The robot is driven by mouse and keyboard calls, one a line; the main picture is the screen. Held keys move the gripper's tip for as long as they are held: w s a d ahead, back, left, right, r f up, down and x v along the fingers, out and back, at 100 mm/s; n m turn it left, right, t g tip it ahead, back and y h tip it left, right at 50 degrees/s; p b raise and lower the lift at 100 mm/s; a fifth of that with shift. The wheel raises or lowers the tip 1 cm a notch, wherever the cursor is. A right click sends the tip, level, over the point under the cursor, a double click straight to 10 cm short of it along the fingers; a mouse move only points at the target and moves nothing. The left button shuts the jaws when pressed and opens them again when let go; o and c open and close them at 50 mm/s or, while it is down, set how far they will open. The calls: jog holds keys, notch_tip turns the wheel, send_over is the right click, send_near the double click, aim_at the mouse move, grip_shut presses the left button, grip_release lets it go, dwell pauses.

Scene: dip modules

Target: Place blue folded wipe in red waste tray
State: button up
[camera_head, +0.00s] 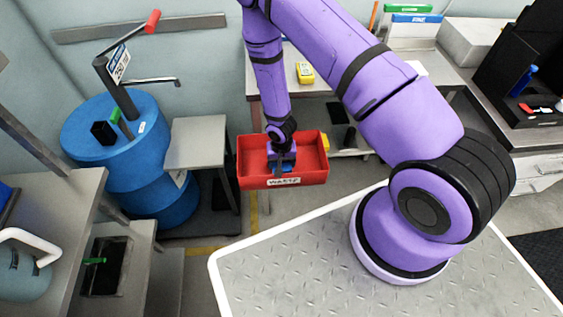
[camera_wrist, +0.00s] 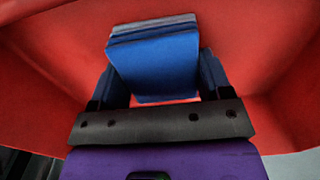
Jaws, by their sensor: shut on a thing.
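The red waste tray (camera_head: 256,181) with a "WASTE" label is at the middle of the head view. Its red wall (camera_wrist: 270,40) fills most of the wrist view. My gripper (camera_head: 283,166) reaches down into the tray. In the wrist view my gripper (camera_wrist: 155,88) is shut on the blue folded wipe (camera_wrist: 155,65), with a finger on each side of it. The wipe's layered upper edge looks grey-blue. The wipe is within the tray walls; I cannot tell whether it touches the floor. In the head view the gripper and tray front mostly hide the wipe.
A blue drum (camera_head: 120,150) and a small grey table (camera_head: 197,143) stand to the left of the tray. A bench with a yellow device (camera_head: 305,73) is behind it. My own plated base is in front. Dark equipment stands at the far right.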

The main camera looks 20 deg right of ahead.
jog(key=o, duration=0.9)
jog(key=shift+f, duration=0.15)
jog(key=d+r+n+t, duration=0.1)
jog(key=d+r, duration=0.1)
jog(key=r, duration=2)
jog(key=d+r+t, duration=0.2)
jog(key=r, duration=1.9)
jog(key=shift+s+d+r+n+t, duration=0.35)
jog(key=shift+s+d+r+n, duration=0.1)
jog(key=shift+s+r, duration=3)
jog(key=shift+s+d+r+n+t, duration=0.4)
jog(key=shift+s+r, duration=2.6)
jog(key=shift+s, duration=0.85)
jog(key=shift+s+d+r+n+t, duration=0.35)
jog(key=shift+s+d+r+n, duration=0.1)
jog(key=shift+s+r, duration=3)
